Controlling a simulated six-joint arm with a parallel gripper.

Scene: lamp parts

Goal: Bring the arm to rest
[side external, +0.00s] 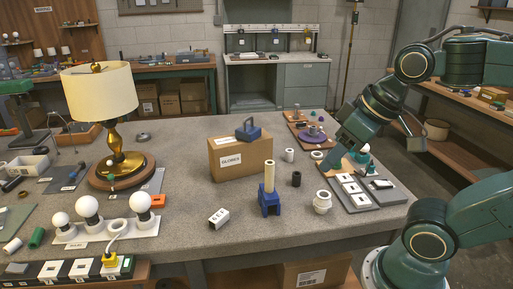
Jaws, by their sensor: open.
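My gripper (346,160) hangs low over the right side of the grey workbench (180,200), near a grey board (358,203) with white square plates. Its jaws are open, and I see nothing held between them. A small white round piece (365,149) shows right beside the gripper; I cannot tell whether they touch. A lamp with a cream shade (98,90), a brass stem and a round wooden base (122,175) stands upright at the left of the bench, well apart from my gripper.
A cardboard box (240,157) with a blue block on top and a blue stand (270,203) holding a cream tube are left of my gripper. A board with a purple disc (312,135) lies behind it. Several bulbs (90,208) stand at front left.

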